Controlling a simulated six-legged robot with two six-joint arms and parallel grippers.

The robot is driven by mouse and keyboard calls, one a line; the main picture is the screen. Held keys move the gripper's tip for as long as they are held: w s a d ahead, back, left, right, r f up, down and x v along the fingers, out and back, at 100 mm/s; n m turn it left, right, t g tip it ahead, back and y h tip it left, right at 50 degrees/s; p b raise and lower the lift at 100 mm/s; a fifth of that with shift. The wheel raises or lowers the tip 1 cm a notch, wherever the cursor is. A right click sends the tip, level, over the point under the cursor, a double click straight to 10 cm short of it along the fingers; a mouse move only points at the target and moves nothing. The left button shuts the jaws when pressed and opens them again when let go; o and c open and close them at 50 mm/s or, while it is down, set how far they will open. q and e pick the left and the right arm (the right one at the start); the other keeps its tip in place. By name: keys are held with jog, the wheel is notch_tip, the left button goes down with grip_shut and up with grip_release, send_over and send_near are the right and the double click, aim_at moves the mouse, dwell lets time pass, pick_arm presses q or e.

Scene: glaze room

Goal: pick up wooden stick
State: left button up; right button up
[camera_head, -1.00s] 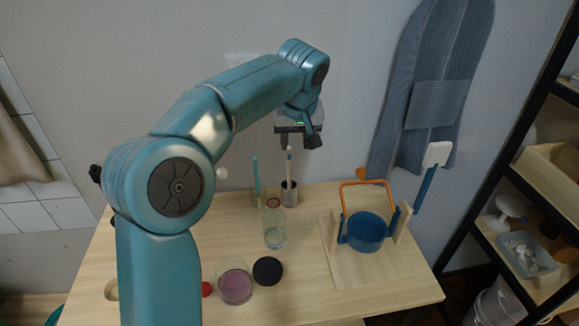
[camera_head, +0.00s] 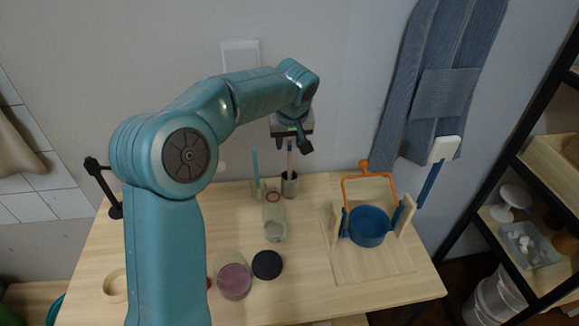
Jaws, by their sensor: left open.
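My left gripper (camera_head: 291,146) is open, pointing down at the top of the stick. The stick's upper end shows close to the fingers; I cannot tell whether it is between them or just behind. My right gripper is not in view.
A teal stick (camera_head: 255,166) stands in a wooden holder just left of the cup. A glass jar (camera_head: 274,229) is in front. A pink-filled dish (camera_head: 234,281) and a black disc (camera_head: 267,264) lie nearer. A blue pot (camera_head: 368,228) stands at right on a wooden board.

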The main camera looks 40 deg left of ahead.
aim_at(289, 149)
pick_arm(q)
jog(key=p+x, duration=0.1)
jog(key=x, duration=0.3)
jog(key=shift+w+f, duration=0.15)
jog(key=shift+f, duration=0.1)
jog(key=shift+w+a+f, duration=0.15)
jog(key=shift+f, duration=0.25)
jog(key=shift+r, duration=0.1)
jog(key=shift+c, duration=0.6)
grip_shut()
